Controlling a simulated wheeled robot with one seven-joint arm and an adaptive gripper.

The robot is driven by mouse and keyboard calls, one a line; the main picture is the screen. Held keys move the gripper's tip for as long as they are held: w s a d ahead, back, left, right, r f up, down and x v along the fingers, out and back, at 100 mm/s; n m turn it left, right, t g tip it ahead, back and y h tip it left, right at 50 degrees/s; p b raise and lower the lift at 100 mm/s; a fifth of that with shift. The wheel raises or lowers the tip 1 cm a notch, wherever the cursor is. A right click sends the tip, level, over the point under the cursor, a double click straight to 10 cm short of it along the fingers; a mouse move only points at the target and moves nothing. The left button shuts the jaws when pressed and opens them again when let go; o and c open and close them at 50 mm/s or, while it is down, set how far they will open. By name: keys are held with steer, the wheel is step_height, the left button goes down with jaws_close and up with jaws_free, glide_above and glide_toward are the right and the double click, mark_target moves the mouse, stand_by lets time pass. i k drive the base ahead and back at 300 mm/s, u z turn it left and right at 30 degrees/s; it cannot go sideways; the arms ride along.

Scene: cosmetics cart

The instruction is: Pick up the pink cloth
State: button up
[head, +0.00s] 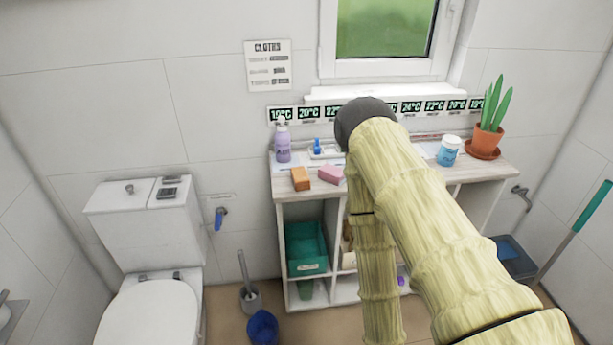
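A small pink item (330,174), which looks like a folded cloth or a sponge, lies on the top of the white shelf unit, near its front edge. It is just left of my arm, which covers part of the shelf top beside it. I cannot tell whether its right end is hidden. No other pink cloth shows. My gripper is not in view; only my arm links show, crossing in front of the shelf.
An orange block (300,178) lies left of the pink item. A lilac pump bottle (282,145) stands behind. A white-and-blue jar (448,151) and potted plant (488,140) stand to the right. A green bin (306,249) sits below. A toilet (150,300) stands left.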

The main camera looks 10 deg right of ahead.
mark_target(328, 172)
steer(key=u, duration=1.25)
steer(key=i, duration=1.15)
steer(key=z, duration=1.6)
